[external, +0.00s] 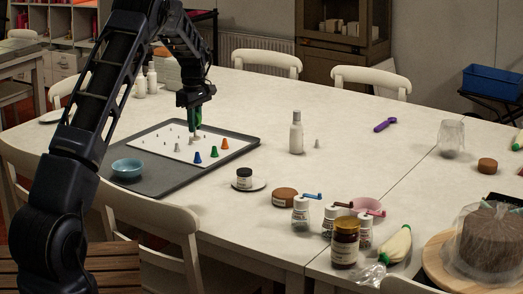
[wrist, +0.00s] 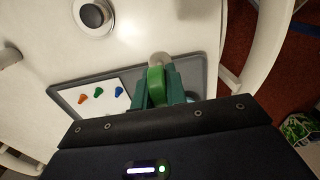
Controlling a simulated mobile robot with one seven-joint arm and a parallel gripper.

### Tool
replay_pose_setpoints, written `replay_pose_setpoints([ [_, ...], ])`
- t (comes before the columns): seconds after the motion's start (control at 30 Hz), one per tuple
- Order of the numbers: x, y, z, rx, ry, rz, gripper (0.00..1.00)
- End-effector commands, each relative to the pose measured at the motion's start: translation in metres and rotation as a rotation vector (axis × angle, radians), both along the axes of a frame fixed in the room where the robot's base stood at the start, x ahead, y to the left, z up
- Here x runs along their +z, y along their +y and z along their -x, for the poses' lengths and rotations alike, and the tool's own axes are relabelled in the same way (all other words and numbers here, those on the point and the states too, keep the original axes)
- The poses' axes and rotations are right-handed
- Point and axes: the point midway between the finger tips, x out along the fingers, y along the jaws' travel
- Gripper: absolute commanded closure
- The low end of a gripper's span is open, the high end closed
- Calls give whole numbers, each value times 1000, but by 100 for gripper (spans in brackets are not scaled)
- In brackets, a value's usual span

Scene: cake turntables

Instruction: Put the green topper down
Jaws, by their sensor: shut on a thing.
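My gripper (external: 195,128) is above the white sheet (external: 160,142) on the grey tray (external: 245,143). It is shut on a green topper, which shows between the teal fingers in the wrist view (wrist: 155,85). A pale round piece (wrist: 160,60) is at the far end of the topper. I cannot tell whether the topper touches the sheet. Orange (external: 225,144), green (external: 213,152) and blue (external: 198,157) cones stand upright near the sheet's right edge, with a grey cone (external: 177,147) to their left.
A light-blue bowl (external: 127,168) is on the tray's left front. A white bottle (external: 296,133) stands to the right. Several small pegs are on the sheet.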

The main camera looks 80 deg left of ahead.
Motion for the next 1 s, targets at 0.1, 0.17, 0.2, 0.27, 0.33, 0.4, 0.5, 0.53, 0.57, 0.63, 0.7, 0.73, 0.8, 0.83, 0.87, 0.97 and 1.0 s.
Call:
replay_pose_setpoints([
  [0.1,-26,-1,0,0,1,3,100],
  [0.17,-40,-1,0,0,2,4,100],
  [0.2,-49,-1,0,-1,2,4,100],
  [0.27,-61,-1,0,0,2,4,100],
  [0.33,-77,-1,0,0,1,3,100],
  [0.4,-92,-1,0,0,1,3,100],
  [0.5,-113,-1,0,-1,1,4,100],
  [0.53,-118,-1,0,-1,1,3,100],
  [0.57,-123,-1,0,-1,1,2,100],
  [0.63,-133,-1,0,-1,1,2,100],
  [0.7,-140,-1,0,-1,1,1,100],
  [0.73,-142,-1,0,-1,1,1,100],
  [0.8,-144,-1,-1,-1,0,0,100],
  [0.83,-145,-1,-1,-1,0,0,100],
  [0.87,-147,-1,0,-1,0,0,100],
  [0.97,-155,-1,0,-1,1,1,100],
  [1.0,-160,-1,0,0,1,3,100],
])
